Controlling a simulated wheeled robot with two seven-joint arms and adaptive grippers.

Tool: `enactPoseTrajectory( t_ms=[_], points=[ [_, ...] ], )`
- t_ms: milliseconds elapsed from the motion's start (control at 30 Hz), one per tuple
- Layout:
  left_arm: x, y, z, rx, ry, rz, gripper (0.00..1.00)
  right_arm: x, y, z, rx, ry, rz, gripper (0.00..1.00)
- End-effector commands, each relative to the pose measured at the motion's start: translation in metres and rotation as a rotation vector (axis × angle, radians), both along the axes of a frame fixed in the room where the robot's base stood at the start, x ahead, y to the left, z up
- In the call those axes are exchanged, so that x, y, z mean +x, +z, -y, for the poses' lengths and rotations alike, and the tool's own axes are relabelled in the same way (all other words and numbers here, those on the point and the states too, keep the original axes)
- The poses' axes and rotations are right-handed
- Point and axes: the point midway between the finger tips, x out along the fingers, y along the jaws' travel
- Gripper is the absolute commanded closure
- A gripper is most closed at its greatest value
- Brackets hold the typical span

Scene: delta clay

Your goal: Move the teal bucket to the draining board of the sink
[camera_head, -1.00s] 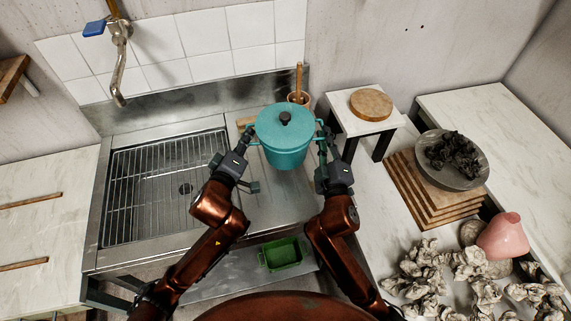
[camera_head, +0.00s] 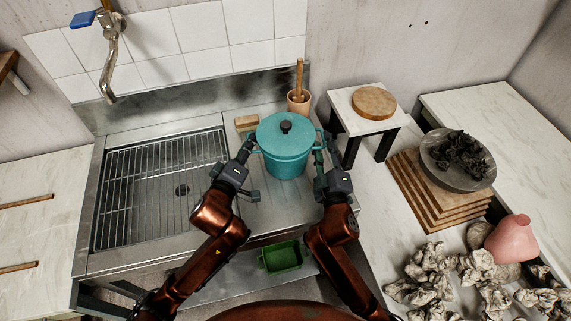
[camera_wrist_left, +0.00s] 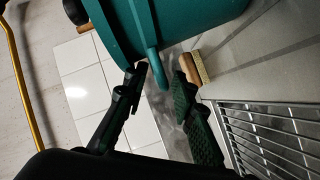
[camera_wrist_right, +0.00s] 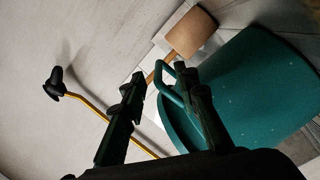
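The teal bucket (camera_head: 286,160) with its lid and black knob is upright over the draining board (camera_head: 262,212), right of the sink basin. It appears to rest on the board, though its base contact is hard to see. My left gripper (camera_head: 248,145) is at the bucket's left handle. In the left wrist view that handle (camera_wrist_left: 156,68) lies between parted fingertips (camera_wrist_left: 158,78). My right gripper (camera_head: 320,152) is at the right handle. In the right wrist view the handle loop (camera_wrist_right: 172,92) is between spread fingers (camera_wrist_right: 163,82).
A small table (camera_head: 345,105) is to the right. The wire rack (camera_head: 150,200) covers the basin at left. A green tub (camera_head: 281,257) sits below.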

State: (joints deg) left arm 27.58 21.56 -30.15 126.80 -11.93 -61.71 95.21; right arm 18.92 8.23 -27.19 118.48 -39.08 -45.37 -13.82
Motion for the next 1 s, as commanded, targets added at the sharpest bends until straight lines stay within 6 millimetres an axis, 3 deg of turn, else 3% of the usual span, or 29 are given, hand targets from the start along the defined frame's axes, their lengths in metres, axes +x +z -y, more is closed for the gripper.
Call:
enactPoseTrajectory(
  t_ms=[267, 700, 867, 1000],
  points=[
    [-0.002, 0.000, -0.002, 0.000, 0.003, -0.001, 0.76, 0.000, -0.001, 0.002, -0.003, -0.005, -0.002, 0.71],
    [-0.061, 0.011, -0.017, -0.002, 0.002, -0.002, 0.76, 0.000, -0.002, 0.003, -0.004, -0.006, -0.003, 0.71],
    [-0.070, 0.013, -0.020, 0.000, 0.002, -0.001, 0.76, -0.003, -0.002, 0.003, -0.003, -0.006, -0.003, 0.71],
    [-0.070, 0.013, -0.020, 0.001, 0.002, -0.001, 0.76, -0.020, -0.003, 0.004, -0.003, -0.005, -0.003, 0.71]
  ],
)
